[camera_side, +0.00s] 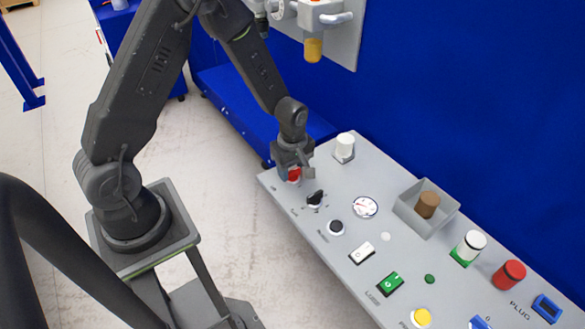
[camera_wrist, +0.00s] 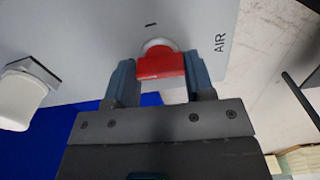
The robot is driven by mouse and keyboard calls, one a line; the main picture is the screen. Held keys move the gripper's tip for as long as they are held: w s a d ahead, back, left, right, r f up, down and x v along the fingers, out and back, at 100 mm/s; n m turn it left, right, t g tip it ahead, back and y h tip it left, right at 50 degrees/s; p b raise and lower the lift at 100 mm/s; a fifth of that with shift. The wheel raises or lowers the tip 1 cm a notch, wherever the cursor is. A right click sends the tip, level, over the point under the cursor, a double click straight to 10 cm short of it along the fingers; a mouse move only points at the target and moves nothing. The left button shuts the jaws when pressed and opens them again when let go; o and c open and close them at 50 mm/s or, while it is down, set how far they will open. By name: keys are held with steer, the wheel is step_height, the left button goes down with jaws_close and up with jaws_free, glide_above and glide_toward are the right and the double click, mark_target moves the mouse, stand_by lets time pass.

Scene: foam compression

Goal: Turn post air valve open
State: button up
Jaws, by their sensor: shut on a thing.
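The air valve is a red handle (camera_side: 294,175) on a pale round base at the far left end of the grey panel (camera_side: 330,165). In the wrist view the red handle (camera_wrist: 161,66) lies crosswise between my fingers, next to the printed word AIR. My gripper (camera_side: 297,172) reaches down onto it from above. My gripper, in the wrist view (camera_wrist: 160,75), is shut on the handle, with one blue-grey finger against each end. The gripper hides part of the handle in the side view.
A white knob (camera_side: 344,146) stands to the right of the valve, and a black switch (camera_side: 315,198) sits in front. A gauge (camera_side: 365,207), a grey box (camera_side: 426,207) and several buttons fill the panel further right. A blue wall (camera_side: 480,110) rises behind.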

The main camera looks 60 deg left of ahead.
steer(key=m, duration=1.3)
steer(key=shift+m, duration=2.2)
steer(key=o, duration=0.9)
steer(key=shift+r, duration=0.1)
